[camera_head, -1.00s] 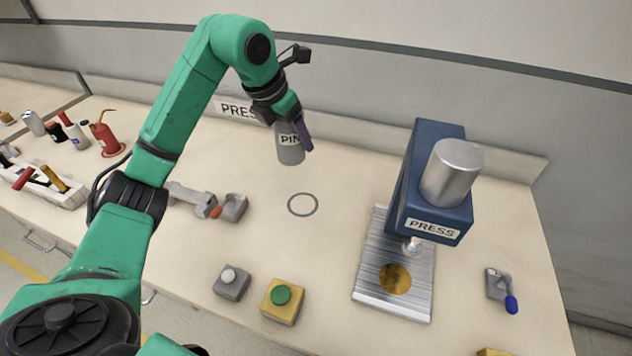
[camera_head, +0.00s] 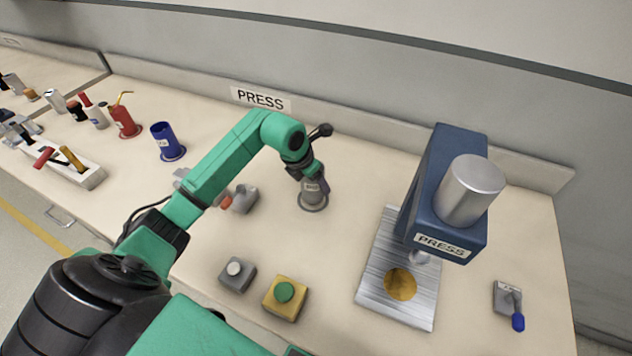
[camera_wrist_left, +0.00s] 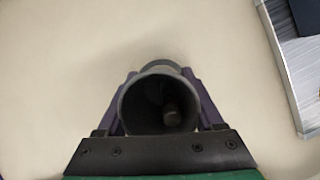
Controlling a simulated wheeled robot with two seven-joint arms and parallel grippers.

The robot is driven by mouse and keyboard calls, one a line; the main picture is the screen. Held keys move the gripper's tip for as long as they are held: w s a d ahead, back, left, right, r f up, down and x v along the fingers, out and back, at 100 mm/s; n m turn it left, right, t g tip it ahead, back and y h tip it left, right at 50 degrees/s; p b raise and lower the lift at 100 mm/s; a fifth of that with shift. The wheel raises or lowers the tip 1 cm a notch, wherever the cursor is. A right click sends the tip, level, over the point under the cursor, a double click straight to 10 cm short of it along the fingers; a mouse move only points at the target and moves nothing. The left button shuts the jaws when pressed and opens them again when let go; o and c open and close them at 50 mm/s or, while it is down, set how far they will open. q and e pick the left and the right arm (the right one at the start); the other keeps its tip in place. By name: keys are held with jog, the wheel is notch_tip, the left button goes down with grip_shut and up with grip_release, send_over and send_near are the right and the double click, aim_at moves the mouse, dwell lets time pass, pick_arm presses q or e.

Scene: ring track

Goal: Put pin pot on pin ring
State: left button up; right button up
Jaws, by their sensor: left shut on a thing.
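The grey pin pot (camera_head: 313,193) stands upright at the dark pin ring (camera_head: 323,206) drawn on the bench. The ring shows around the pot's foot; I cannot tell whether the pot touches the bench. My left gripper (camera_head: 315,178) is shut on the pot near its top. In the left wrist view the pot (camera_wrist_left: 160,103) sits between the fingers, its open mouth toward the camera, with a pin visible inside. A bit of the ring (camera_wrist_left: 160,64) shows beyond it. My right gripper is not in view.
The blue press (camera_head: 440,190) with its metal plate (camera_head: 382,288) stands right of the pot. A grey clamp (camera_head: 244,199) is close at left. A yellow box with green button (camera_head: 286,297) is in front. A blue pot (camera_head: 166,142) stands farther left.

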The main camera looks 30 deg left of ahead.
pick_arm(q)
jog(key=shift+f, duration=0.9)
jog(key=o, duration=1.3)
jog(key=shift+o, duration=0.2)
jog(key=shift+r, duration=0.25)
jog(key=b+v, duration=0.1)
jog(key=v, duration=1)
jog(key=shift+r+b, duration=0.3)
jog(key=shift+r, duration=0.1)
